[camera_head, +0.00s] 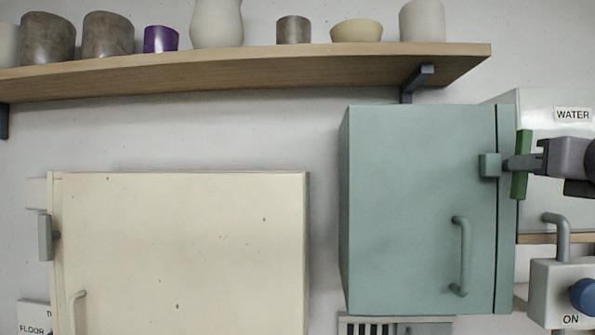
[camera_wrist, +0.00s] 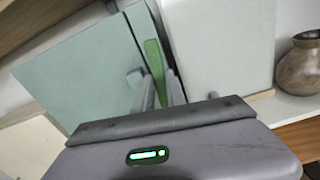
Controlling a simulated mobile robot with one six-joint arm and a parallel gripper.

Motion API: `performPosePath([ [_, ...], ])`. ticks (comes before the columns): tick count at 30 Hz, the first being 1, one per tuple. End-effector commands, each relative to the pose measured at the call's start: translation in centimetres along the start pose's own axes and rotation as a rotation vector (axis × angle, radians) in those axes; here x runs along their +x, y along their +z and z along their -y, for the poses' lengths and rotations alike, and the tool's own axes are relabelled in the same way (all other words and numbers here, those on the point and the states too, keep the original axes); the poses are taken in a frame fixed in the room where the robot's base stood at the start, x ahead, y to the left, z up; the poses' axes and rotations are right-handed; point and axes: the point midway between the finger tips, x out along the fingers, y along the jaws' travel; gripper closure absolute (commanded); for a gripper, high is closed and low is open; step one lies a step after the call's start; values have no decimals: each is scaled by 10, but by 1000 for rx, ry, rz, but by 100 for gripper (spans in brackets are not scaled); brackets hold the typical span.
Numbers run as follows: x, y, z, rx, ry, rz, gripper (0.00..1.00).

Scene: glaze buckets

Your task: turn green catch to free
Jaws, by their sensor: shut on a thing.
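The green catch (camera_head: 521,164) is a flat bar at the upper right edge of the teal cabinet (camera_head: 420,210). It stands nearly upright, beside a small teal block (camera_head: 489,165) on the door. My gripper (camera_head: 513,163) reaches in from the right and is shut on the green catch around its middle. In the wrist view, the green catch (camera_wrist: 154,62) rises between my grey fingers (camera_wrist: 160,88), and its lower part is hidden by them. The teal door looks closed, with its grey-green handle (camera_head: 461,256) below.
A cream cabinet (camera_head: 180,250) with a grey catch (camera_head: 45,238) stands to the left. A wooden shelf (camera_head: 250,72) of pots runs above. At right are a white box marked WATER (camera_head: 560,190) and a box marked ON with a blue knob (camera_head: 583,296).

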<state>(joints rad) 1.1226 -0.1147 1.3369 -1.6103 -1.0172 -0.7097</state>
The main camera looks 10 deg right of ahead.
Motion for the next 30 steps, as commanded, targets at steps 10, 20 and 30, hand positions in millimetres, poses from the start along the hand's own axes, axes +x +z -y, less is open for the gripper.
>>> performPosePath([
  [10,0,0,0,-121,0,1,100],
  [20,0,0,0,-143,0,1,100],
  [30,0,0,0,-142,0,1,62],
])
